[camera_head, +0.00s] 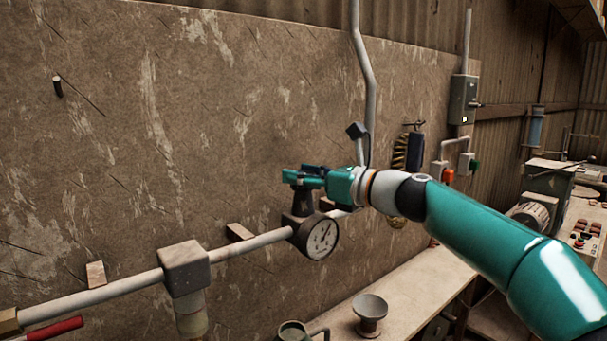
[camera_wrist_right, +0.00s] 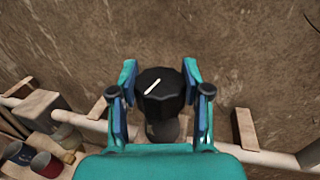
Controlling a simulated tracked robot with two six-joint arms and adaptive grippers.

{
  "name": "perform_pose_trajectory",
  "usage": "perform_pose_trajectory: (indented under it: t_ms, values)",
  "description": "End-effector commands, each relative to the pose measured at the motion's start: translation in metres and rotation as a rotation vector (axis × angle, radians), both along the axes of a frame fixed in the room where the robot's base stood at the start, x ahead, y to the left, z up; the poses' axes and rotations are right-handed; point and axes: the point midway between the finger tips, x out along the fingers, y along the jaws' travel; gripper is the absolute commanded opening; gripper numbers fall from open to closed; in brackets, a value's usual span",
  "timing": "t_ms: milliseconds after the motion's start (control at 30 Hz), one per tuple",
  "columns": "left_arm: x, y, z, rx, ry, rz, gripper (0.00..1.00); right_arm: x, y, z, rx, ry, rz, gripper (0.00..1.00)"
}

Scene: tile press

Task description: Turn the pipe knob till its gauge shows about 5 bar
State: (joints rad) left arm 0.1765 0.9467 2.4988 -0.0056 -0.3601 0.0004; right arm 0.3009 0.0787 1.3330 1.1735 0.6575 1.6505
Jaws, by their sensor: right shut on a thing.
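The black pipe knob (camera_wrist_right: 158,82) with a white pointer line sits between the fingers of my right gripper (camera_wrist_right: 160,92) in the right wrist view. The line slants from lower left to upper right. In the head view my right gripper (camera_head: 304,178) is shut on the knob, which it mostly hides; the dark stem (camera_head: 302,203) shows below. The round gauge (camera_head: 320,238) with a pale dial hangs on the pipe (camera_head: 251,244) just below the gripper. Its thin needle seems to point up and right; the figures are too small to read. My left gripper is out of view.
A bench (camera_head: 425,282) with a grey dish (camera_head: 370,308) stands below. A switch box (camera_head: 463,99) and a machine (camera_head: 548,180) are at the right.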

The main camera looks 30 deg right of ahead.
Motion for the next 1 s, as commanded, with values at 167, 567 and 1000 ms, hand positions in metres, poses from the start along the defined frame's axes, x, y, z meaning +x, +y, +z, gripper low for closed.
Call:
perform_pose_trajectory:
  t_ms: [167, 567, 1000]
  values:
    - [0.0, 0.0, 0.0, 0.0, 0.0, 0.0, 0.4, 0.0, 0.0, 0.0, 0.0, -0.001, -0.001, 0.56]
    - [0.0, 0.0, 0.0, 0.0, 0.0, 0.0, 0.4, -0.001, -0.001, 0.0, 0.0, 0.0, -0.002, 0.74]
    - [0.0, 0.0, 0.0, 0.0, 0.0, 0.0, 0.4, -0.053, -0.02, 0.0, -0.001, 0.0, -0.008, 0.74]
